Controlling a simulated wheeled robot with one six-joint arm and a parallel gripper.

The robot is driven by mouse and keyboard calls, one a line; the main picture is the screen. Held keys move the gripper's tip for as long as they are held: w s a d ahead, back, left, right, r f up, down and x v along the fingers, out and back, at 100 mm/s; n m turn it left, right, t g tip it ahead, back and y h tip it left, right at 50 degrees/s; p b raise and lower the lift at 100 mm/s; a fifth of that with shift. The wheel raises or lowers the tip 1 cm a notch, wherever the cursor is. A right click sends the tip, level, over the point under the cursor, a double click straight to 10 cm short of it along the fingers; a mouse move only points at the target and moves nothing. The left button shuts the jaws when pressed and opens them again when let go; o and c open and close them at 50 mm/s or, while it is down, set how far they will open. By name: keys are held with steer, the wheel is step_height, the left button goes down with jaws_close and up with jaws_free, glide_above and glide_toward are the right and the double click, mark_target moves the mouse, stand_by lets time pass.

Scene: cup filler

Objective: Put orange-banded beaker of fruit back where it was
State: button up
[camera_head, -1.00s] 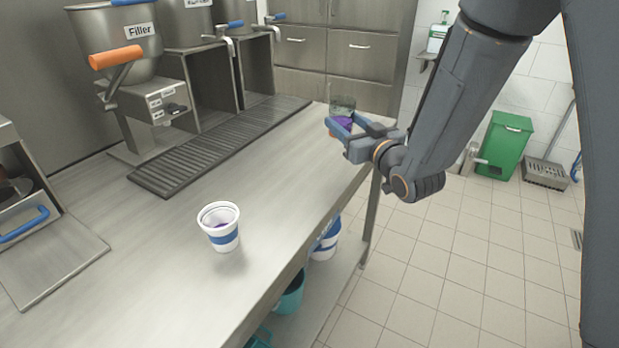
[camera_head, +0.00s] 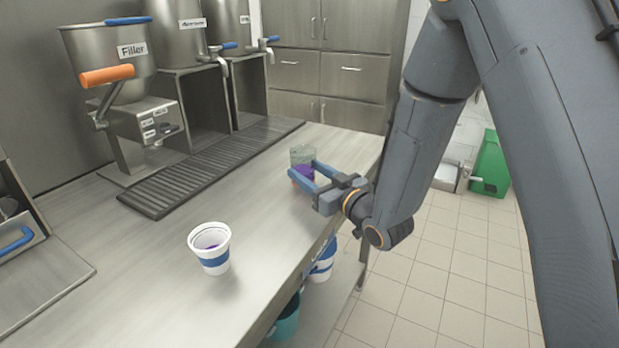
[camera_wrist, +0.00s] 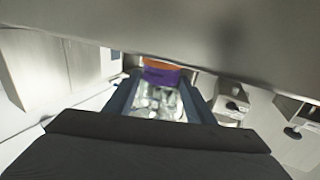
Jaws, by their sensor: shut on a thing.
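The orange-banded beaker (camera_head: 302,156) is clear, with purple and a reddish-orange part low on it in the head view. In the wrist view its orange band (camera_wrist: 163,63) lies beside a purple band, with pale, clear contents showing between my fingers. My gripper (camera_head: 307,174) has its blue fingers shut around the beaker's lower part. It also shows in the wrist view (camera_wrist: 160,82). The beaker looks roughly upright over the far right part of the counter (camera_head: 120,275). I cannot tell whether its base touches the counter.
A white cup with a blue band (camera_head: 213,258) stands on the counter nearer to me. Metal fillers (camera_head: 110,65) and a ribbed drip grate (camera_head: 180,185) line the left side. Teal and blue-banded containers (camera_head: 285,322) sit below the counter. Between cup and beaker the counter is clear.

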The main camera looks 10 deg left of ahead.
steer(key=shift+f, duration=0.75)
steer(key=shift+f, duration=0.1)
steer(key=shift+f, duration=0.15)
steer(key=o, duration=1.2)
steer(key=shift+r, duration=0.3)
steer(key=b+v, duration=0.1)
steer(key=v, duration=1.1)
steer(key=shift+s, duration=0.1)
